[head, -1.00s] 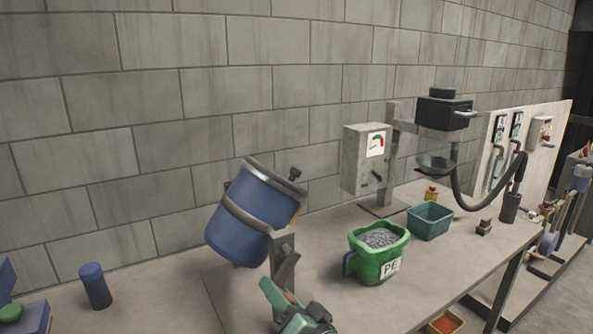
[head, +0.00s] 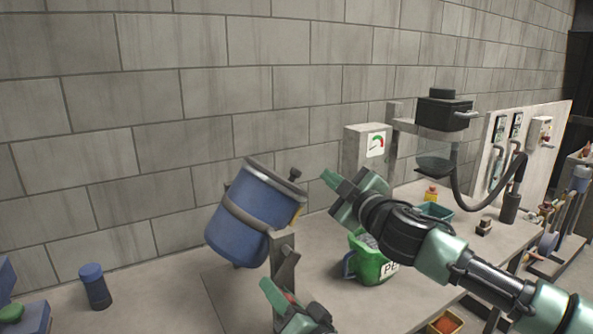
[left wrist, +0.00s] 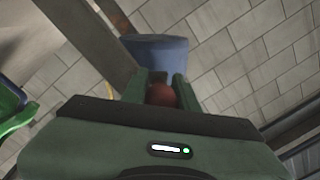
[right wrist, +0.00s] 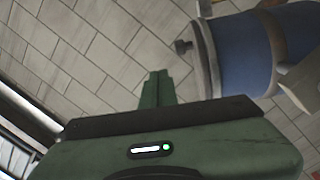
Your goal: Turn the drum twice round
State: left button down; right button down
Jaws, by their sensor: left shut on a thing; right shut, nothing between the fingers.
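The blue drum (head: 245,212) hangs tilted in a grey stand (head: 284,250) on the bench, with a metal rim and a dark knob (head: 295,174) at its upper end. My left gripper (head: 284,298) is low in front of the stand, shut on a red-brown round grip (left wrist: 162,95); the drum (left wrist: 158,53) shows beyond it in the left wrist view. My right gripper (head: 347,187) is shut and empty, to the right of the drum's upper end and apart from it. In the right wrist view the drum (right wrist: 247,55) lies right of the fingers (right wrist: 155,90).
A green tub (head: 372,268) of grey granules labelled PE stands right of the stand, partly hidden by my right arm. A teal bin (head: 438,211), a grey gauge box (head: 362,150) and a black-topped machine (head: 443,112) stand further right.

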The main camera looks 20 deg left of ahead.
aim_at(297, 170)
pick_arm(q)
jog(key=shift+r, duration=0.15)
pick_arm(e)
jog(key=s+a+r+n+g, duration=0.1)
jog(key=s+a+n+g, duration=0.1)
jog(key=s+a, duration=0.2)
jog(key=shift+y, duration=0.4)
jog(key=x, duration=0.9)
jog(key=shift+w+a+r, duration=0.15)
jog(key=shift+r, duration=0.15)
jog(key=shift+w+d+f, duration=0.35)
jog(key=shift+w+f, duration=0.25)
jog(key=shift+w, duration=0.15)
jog(key=shift+w+d+f, duration=0.3)
jog(key=shift+w+f, duration=0.3)
jog(key=shift+w, duration=0.15)
pick_arm(q)
jog(key=shift+s+a, duration=0.1)
pick_arm(e)
jog(key=shift+w+d+f+m, duration=0.3)
jog(key=shift+w+f, duration=0.15)
jog(key=shift+f, duration=0.05)
pick_arm(q)
jog(key=c, duration=1.3)
grip_release()
jog(key=shift+o, duration=1)
jog(key=shift+w+f, duration=0.2)
pick_arm(e)
jog(key=shift+w+f, duration=0.15)
jog(key=shift+w, duration=0.1)
